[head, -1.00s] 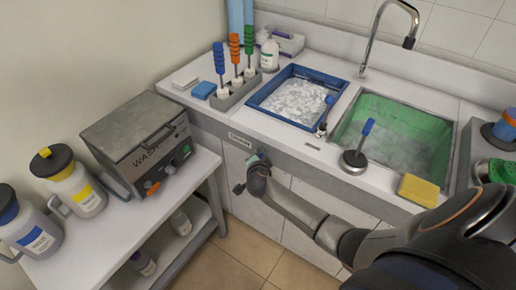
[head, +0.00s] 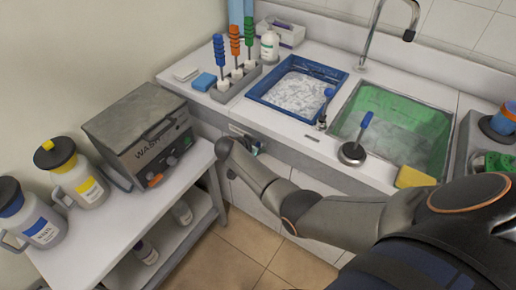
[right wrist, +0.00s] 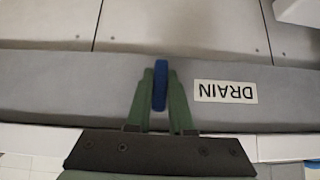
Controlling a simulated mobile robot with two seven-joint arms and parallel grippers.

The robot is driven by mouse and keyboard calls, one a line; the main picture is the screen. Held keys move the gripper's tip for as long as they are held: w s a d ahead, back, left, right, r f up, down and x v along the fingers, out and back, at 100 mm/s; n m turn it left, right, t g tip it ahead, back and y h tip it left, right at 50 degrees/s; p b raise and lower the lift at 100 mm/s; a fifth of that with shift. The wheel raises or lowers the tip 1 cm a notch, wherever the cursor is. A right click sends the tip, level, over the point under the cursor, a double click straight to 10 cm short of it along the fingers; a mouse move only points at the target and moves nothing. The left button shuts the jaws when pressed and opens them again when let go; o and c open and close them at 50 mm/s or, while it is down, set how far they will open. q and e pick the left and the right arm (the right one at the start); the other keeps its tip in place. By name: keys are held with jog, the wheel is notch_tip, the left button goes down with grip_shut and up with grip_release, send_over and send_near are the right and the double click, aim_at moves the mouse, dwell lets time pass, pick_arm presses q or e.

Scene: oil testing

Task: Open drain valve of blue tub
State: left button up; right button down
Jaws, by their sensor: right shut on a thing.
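The blue tub (head: 276,108) is set into the counter and holds a pale, foamy-looking content. In the right wrist view a narrow blue handle (right wrist: 160,86) stands at the grey front panel, beside the DRAIN label (right wrist: 225,91), which appears upside down. My right gripper (right wrist: 161,92) is shut on this handle, with its green fingers on either side. In the head view my right gripper (head: 256,146) is at the counter front below the tub, partly hidden by my wrist; the handle is hard to make out there. My left gripper is not in view.
A green-lined sink (head: 435,130) with a faucet (head: 372,30) lies right of the tub. A yellow sponge (head: 415,177) is at the counter's front edge.

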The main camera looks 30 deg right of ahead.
jog(key=shift+s+f, duration=0.1)
dwell(0.5)
jog(key=c, duration=0.8)
grip_release()
